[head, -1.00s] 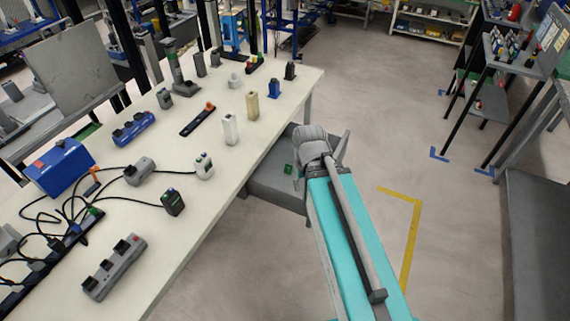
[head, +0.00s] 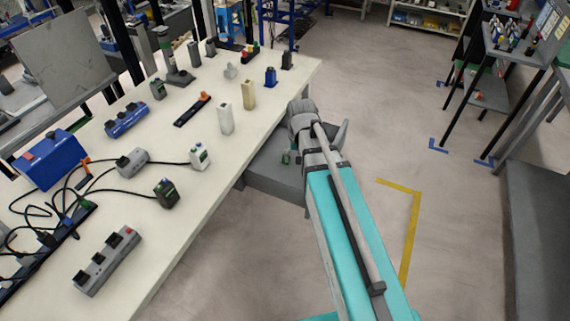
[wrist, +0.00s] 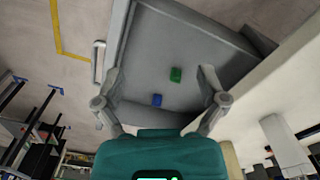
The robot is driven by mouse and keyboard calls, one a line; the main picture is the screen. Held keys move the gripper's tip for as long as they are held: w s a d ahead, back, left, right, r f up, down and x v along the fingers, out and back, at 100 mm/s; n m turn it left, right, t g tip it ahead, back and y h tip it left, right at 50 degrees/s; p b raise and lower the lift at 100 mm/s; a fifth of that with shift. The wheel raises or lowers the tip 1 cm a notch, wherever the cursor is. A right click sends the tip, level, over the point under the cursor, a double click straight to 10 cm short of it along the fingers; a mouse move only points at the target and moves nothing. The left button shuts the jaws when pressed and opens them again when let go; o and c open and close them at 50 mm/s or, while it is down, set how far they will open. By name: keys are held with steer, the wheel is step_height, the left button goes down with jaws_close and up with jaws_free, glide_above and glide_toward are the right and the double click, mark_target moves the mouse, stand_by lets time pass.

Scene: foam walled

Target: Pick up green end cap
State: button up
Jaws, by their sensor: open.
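The green end cap (wrist: 176,74) is a small green block lying on the floor of a grey bin (wrist: 185,38) in the wrist view. In the head view, small green bits (head: 286,159) show in the bin beside my arm's end, which partly covers them. My gripper (wrist: 160,74) is open, its two fingers spread wide to the left and right. The cap appears between the fingers, nearer the right one, and no finger touches it. How high the gripper is above it is hard to tell.
A small blue block (wrist: 157,99) lies near the green cap in the bin. The white table (head: 215,185) overhangs the bin's left side and carries cables, grey and blue boxes and several upright blocks. Open floor (head: 380,110) lies right of the bin.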

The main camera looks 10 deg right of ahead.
steer(key=w+f+m+b, duration=0.2)
steer(key=w+f+b, duration=0.1)
steer(key=w, duration=0.7)
steer(key=w+f+m+b, duration=0.3)
steer(key=w+f+b, duration=0.1)
steer(key=w, duration=0.6)
steer(key=shift+w+a+f, duration=0.2)
steer(key=shift+w+f, duration=0.15)
steer(key=shift+f, duration=0.45)
steer(key=shift+f+b, duration=0.1)
steer(key=shift+b, duration=0.25)
step_height(320, 180, down, 8)
steer(key=b, duration=0.8)
steer(key=shift+f, duration=0.25)
steer(key=shift+f+b, duration=0.15)
steer(key=shift+b, duration=0.2)
steer(key=shift+d+f+b, duration=0.1)
steer(key=shift+f+b, duration=2.35)
steer(key=shift+b, duration=0.05)
steer(key=c, duration=1)
